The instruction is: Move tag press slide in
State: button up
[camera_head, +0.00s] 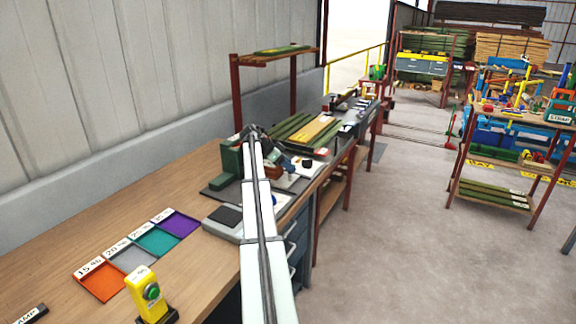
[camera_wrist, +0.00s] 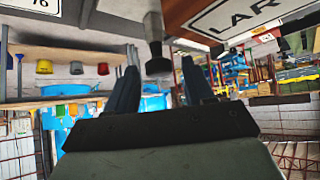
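In the head view my pale arm reaches along the bench and covers part of a dark mat (camera_head: 218,194). A green machine body (camera_head: 230,160) stands on this mat, left of my arm. A pale plate (camera_head: 296,183) with a small upright part shows right of the arm. I cannot tell which part is the tag press slide. In the wrist view my gripper (camera_wrist: 159,68) has its two dark blue fingers spread apart. A grey cylinder with a dark end (camera_wrist: 157,50) shows in the gap between the fingertips; I see no contact. My gripper is hard to make out in the head view.
A grey scale-like device with a dark pad (camera_head: 229,216) sits beside my arm. Orange (camera_head: 103,283), grey, teal and purple (camera_head: 180,224) trays line the bench. A yellow post with a green button (camera_head: 151,293) stands in front. A brown labelled board (camera_wrist: 215,18) hangs close in the wrist view.

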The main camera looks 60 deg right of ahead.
jog(key=v, duration=1.3)
jog(key=shift+w+a+r, duration=0.2)
jog(key=shift+r, duration=0.1)
jog(key=shift+o, duration=0.2)
jog(key=s+d+r+m+t+y, duration=0.15)
jog(key=s+d, duration=0.35)
jog(key=s, duration=0.8)
jog(key=s+d+r+m+t+y, duration=0.1)
jog(key=s+d+r+m, duration=0.3)
jog(key=s, duration=0.8)
jog(key=w+a+f+m+t+y, duration=0.2)
jog(key=w+a+m+t, duration=0.2)
jog(key=w+m+t, duration=0.6)
jog(key=w+f, duration=0.2)
jog(key=f, duration=0.2)
jog(key=w+d+f+n+g, duration=0.1)
jog(key=w+f, duration=0.1)
jog(key=f, duration=0.2)
jog(key=w+d+f+n+g, duration=0.1)
jog(key=w+f, duration=0.1)
jog(key=f, duration=0.3)
jog(key=shift+w+d, duration=0.2)
jog(key=shift+w, duration=0.1)
